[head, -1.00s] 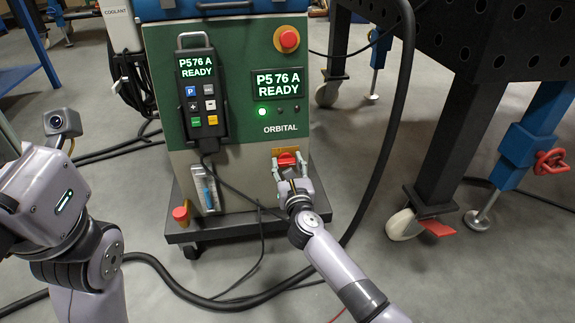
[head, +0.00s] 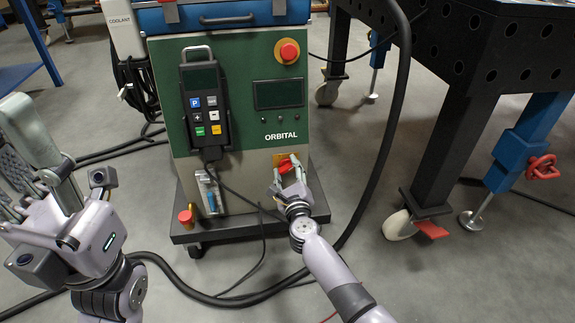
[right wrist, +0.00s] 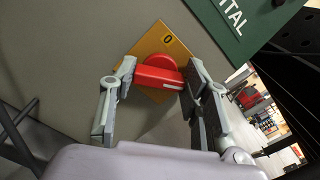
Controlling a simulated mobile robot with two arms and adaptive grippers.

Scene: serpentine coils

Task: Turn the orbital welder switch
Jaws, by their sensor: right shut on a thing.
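The red rotary switch (head: 287,163) sits on a yellow plate at the lower right of the green and grey ORBITAL welder (head: 262,153). My right gripper (head: 285,171) is shut on its red handle. In the right wrist view the handle (right wrist: 160,78) lies between the two fingers, and the yellow plate (right wrist: 172,42) with a "0" mark looks tilted behind it. The welder's screen (head: 280,94) and the pendant's screen (head: 199,78) are dark. My left gripper (head: 35,155) is at the left, fingers apart and empty, away from the welder.
A red emergency button (head: 289,52) is at the welder's top right. The pendant (head: 205,110) hangs on its front. A thick black hose (head: 388,130) curves past the right side. A dark perforated table (head: 470,75) on legs stands at the right. Cables lie on the grey floor.

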